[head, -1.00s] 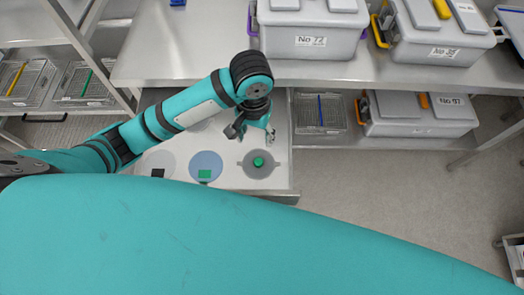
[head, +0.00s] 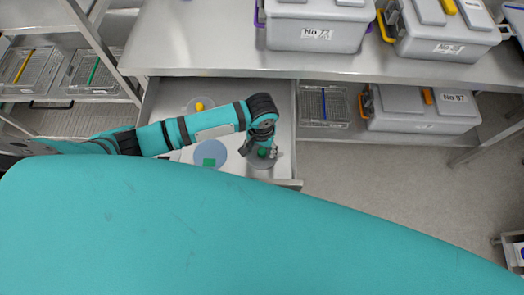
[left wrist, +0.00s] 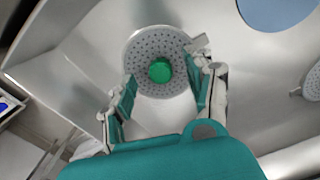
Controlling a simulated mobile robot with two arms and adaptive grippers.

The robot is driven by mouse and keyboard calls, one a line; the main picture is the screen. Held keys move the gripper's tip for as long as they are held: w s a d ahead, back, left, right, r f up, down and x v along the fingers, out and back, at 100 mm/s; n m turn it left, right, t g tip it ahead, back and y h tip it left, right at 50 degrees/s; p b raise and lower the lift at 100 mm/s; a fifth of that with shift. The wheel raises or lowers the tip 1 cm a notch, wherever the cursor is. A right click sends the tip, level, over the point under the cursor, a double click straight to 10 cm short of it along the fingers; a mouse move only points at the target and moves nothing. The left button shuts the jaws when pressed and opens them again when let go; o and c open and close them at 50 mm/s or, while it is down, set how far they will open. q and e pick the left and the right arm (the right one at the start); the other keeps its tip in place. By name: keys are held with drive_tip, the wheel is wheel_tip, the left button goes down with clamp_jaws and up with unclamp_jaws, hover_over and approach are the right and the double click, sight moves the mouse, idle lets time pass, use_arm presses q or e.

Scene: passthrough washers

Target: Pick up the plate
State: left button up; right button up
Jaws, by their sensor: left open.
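A round grey perforated plate with a green knob at its centre (left wrist: 143,48) lies in the open metal drawer. In the head view this plate (head: 262,163) is partly hidden by my left gripper (head: 260,150). In the left wrist view my left gripper (left wrist: 164,76) is open, with one finger on each side of the green knob (left wrist: 160,70). Nothing is held, and I cannot tell whether the fingers touch the knob. My right gripper is not in view.
A blue disc with a green patch (head: 211,150) lies left of the plate, and a disc with a yellow knob (head: 199,105) lies further back. The drawer's front edge (head: 292,184) is close. Above is a steel shelf (head: 200,50) with grey boxes (head: 320,22).

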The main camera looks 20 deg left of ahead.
sight(262, 153)
use_arm(q)
wheel_tip(262, 153, down, 2)
drive_tip(key=shift+f, duration=0.1)
clamp_jaws()
idle(0.4)
